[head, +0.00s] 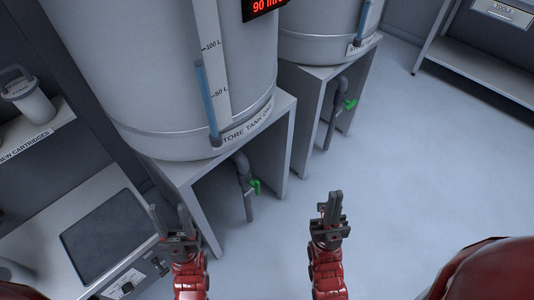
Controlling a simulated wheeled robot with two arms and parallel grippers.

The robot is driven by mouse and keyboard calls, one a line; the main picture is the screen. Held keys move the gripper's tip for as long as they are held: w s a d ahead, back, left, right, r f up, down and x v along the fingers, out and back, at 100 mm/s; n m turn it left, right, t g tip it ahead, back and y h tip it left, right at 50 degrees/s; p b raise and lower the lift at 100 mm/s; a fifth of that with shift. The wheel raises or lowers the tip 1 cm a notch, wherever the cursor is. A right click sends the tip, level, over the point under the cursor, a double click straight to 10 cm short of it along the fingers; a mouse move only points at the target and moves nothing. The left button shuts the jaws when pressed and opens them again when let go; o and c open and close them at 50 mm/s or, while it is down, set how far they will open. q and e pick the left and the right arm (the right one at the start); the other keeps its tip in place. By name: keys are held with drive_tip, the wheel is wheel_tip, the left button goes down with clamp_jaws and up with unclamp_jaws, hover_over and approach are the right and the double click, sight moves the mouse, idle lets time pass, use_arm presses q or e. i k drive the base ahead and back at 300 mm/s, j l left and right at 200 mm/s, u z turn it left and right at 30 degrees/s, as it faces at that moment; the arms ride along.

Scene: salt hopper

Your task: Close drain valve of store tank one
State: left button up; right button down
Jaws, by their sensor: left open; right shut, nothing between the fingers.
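The large grey tank (150,75) labelled store tank one stands on a grey stand (275,125). Its dark drain pipe (243,175) comes out under the tank and bends downward. A green valve handle (255,187) sits on that pipe; its exact angle is too small to tell. My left gripper (168,220) is open and empty, in front of the stand, left of and nearer than the valve. My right gripper (331,205) is shut and empty, to the right of the valve and apart from it.
A second tank (315,25) on its own stand has another drain pipe with a green handle (350,104). A bench with a dark panel (108,235) and a control box is at the lower left. A shelf (480,65) is at the upper right. The floor at right is clear.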

sight(256, 185)
drive_tip(key=i+j+z, duration=0.15)
drive_tip(key=i+l, duration=0.1)
drive_tip(key=l, duration=0.25)
drive_tip(key=i+l+z, duration=0.1)
drive_tip(key=l, duration=0.2)
drive_tip(key=i+l, duration=0.1)
drive_tip(key=l, duration=0.25)
drive_tip(key=i+l, duration=0.1)
drive_tip(key=l, duration=0.25)
drive_tip(key=k+z, duration=0.05)
